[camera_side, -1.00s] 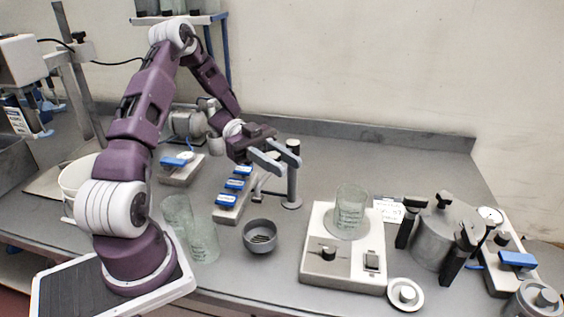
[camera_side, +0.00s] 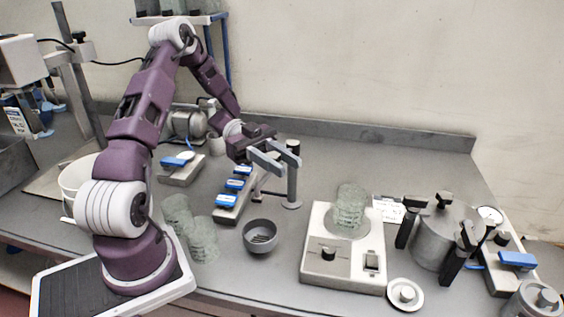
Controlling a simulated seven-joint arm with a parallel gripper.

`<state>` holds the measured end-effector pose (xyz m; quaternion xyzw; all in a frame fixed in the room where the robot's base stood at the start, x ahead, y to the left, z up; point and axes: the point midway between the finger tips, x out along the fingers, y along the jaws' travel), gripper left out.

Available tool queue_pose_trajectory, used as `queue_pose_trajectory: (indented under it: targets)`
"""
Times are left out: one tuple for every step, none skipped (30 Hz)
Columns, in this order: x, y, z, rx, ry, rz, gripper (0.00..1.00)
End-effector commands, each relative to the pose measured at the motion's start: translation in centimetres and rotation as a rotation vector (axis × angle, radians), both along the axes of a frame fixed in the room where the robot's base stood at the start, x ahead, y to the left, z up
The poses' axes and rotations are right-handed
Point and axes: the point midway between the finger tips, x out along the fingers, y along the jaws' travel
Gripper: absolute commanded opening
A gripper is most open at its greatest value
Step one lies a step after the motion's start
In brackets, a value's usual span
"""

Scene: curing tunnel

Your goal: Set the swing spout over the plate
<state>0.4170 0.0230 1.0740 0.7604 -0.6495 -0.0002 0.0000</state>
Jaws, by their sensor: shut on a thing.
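The swing spout stands on an upright grey post (camera_side: 292,185) with a dark knob (camera_side: 292,146) on top, in the middle of the bench. My gripper (camera_side: 280,158) is at the top of this post, with its light grey fingers shut on the spout's arm. The fingers hide much of that arm. A thin downward piece, perhaps the spout's outlet, shows just left of the post. The plate is a white hotplate unit (camera_side: 318,270) to the right and nearer the camera. A glass beaker (camera_side: 350,208) stands on it. The outlet is apart from the plate.
A grey bowl (camera_side: 260,236) stands left of the plate. A strip of blue switches (camera_side: 234,190) lies beneath my gripper. Two glass beakers (camera_side: 201,240) stand near my base. A lidded metal pot (camera_side: 440,232) is right of the plate. The bench behind the plate is clear.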

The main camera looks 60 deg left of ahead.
Motion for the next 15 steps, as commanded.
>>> queue_pose_trajectory:
  targets:
    - [0.01,0.03,0.03,-0.001,0.0,0.001,0.0]
    - [0.01,0.03,0.03,-0.001,0.0,0.001,0.0]
    - [0.0,0.04,0.03,-0.001,-0.001,0.001,0.0]
    - [0.01,0.03,0.03,-0.001,0.0,0.001,0.0]
    - [0.02,0.02,0.04,-0.001,0.0,0.002,0.0]
    - [0.03,-0.01,0.04,-0.001,0.0,0.005,0.0]
    - [0.06,-0.03,0.04,-0.001,0.0,0.008,0.0]
    - [0.1,-0.06,0.05,-0.001,0.0,0.013,0.0]
    - [0.18,-0.13,0.06,-0.001,0.001,0.022,0.0]
    - [0.24,-0.2,0.07,-0.001,0.001,0.03,0.0]
    - [0.31,-0.3,0.07,-0.001,0.001,0.04,0.0]
    - [0.46,-0.44,0.07,-0.001,0.001,0.057,0.0]
    - [0.59,-0.55,0.06,-0.001,0.001,0.071,0.0]
    - [0.72,-0.7,0.08,-0.002,0.002,0.088,0.0]
    - [0.95,-0.89,0.06,-0.001,0.001,0.113,0.0]
